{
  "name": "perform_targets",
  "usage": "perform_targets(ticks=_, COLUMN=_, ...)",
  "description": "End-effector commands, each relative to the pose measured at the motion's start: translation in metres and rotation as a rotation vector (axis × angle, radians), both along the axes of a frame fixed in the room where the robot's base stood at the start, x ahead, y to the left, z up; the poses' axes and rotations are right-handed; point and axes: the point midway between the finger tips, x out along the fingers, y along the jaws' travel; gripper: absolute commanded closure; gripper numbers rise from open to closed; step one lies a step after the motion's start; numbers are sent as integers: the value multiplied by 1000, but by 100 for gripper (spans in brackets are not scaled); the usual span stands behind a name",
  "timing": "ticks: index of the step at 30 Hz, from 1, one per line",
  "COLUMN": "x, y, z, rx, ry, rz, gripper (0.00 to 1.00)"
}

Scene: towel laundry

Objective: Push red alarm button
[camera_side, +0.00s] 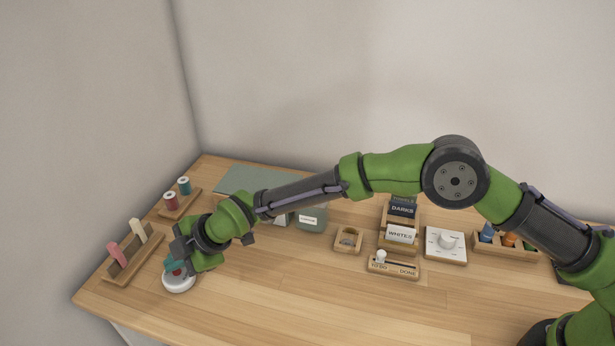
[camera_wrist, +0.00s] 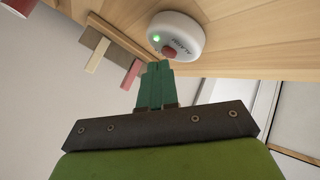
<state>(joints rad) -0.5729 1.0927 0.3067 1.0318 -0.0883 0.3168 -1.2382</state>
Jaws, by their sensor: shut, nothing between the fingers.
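The alarm (camera_wrist: 184,30) is a round white puck with lettering on its rim, a lit green light (camera_wrist: 156,38) and a red button (camera_wrist: 169,52). In the side view the alarm (camera_side: 179,282) sits near the table's front left edge, partly hidden by my gripper. My gripper (camera_wrist: 155,68) has its green fingers shut and empty, with the tips right at the red button. In the side view my gripper (camera_side: 174,268) is directly over the alarm. I cannot tell whether the tips touch or press the button.
A wooden holder (camera_side: 130,262) with pink and cream pegs stands close left of my gripper. Thread spools (camera_side: 184,186) stand behind. A card stand (camera_side: 402,225), a TO DO/DONE slider (camera_side: 393,267) and a dial box (camera_side: 446,246) are to the right. The front middle of the table is clear.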

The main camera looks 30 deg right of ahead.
Motion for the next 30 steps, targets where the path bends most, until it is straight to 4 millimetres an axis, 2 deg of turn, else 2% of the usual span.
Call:
perform_targets(ticks=4, x=0, y=0, z=7, rx=0, ry=-1, rz=-1, gripper=100)
perform_targets(ticks=14, x=0, y=0, z=10, rx=2, ry=0, rz=-1, gripper=100)
perform_targets(ticks=30, x=0, y=0, z=62, rx=3, ry=-1, rz=-1, gripper=100)
